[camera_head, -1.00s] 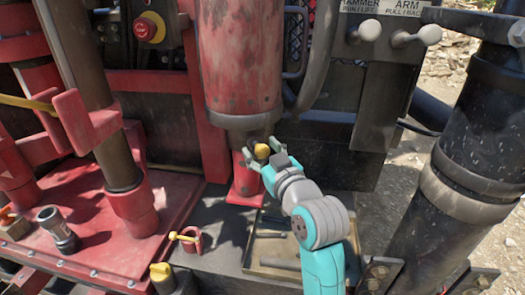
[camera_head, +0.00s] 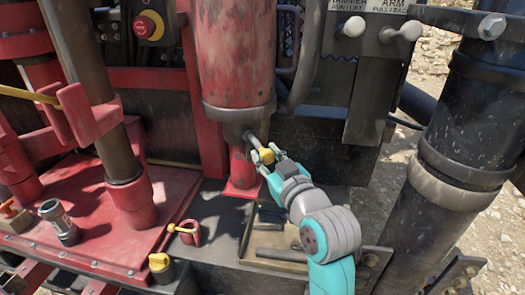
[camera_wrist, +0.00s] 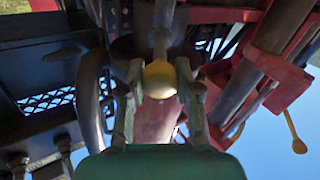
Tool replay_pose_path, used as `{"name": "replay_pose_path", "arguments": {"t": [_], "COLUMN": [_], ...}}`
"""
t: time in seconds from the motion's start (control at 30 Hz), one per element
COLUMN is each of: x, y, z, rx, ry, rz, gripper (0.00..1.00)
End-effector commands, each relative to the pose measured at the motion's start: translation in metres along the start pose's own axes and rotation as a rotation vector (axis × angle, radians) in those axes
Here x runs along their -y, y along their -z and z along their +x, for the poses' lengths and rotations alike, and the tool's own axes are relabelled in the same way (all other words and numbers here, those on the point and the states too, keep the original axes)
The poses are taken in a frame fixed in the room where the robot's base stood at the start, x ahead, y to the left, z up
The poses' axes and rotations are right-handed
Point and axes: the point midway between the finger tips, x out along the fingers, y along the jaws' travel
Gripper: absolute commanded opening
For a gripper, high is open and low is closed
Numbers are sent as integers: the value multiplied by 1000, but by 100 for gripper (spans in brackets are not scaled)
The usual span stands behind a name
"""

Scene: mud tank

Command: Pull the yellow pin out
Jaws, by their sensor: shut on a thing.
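The yellow knob of the pin (camera_head: 267,156) is between the fingers of my gripper (camera_head: 266,155), just below and right of the red tank's lower end. A grey shaft (camera_head: 251,139) runs from the knob up to the fitting under the tank. My gripper is shut on the knob. In the wrist view the yellow knob (camera_wrist: 159,80) sits between the two fingers (camera_wrist: 160,88), with the grey shaft above it. I cannot tell how much of the shaft is still inside the fitting.
The worn red tank (camera_head: 238,55) hangs above the gripper. A shallow tray (camera_head: 285,243) lies below the arm. A red bracket with a yellow handle (camera_head: 188,231) and a yellow-capped part (camera_head: 160,266) stand to the left. A thick black cylinder (camera_head: 470,140) rises at the right.

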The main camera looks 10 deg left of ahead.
Motion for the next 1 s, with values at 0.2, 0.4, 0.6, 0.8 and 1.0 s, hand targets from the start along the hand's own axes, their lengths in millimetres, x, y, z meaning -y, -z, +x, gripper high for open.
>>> {"name": "replay_pose_path", "arguments": {"t": [0.2, 0.4, 0.6, 0.8, 1.0], "x": [1, 1, 1, 1, 0], "y": [-1, -1, 0, 0, -1], "z": [-6, -6, -6, -10, -37], "rx": [2, 1, 1, 0, 0], "ry": [2, 2, 2, 1, 0], "rz": [0, 0, 0, 0, 0], "gripper": [0, 56, 59, 59, 59]}}
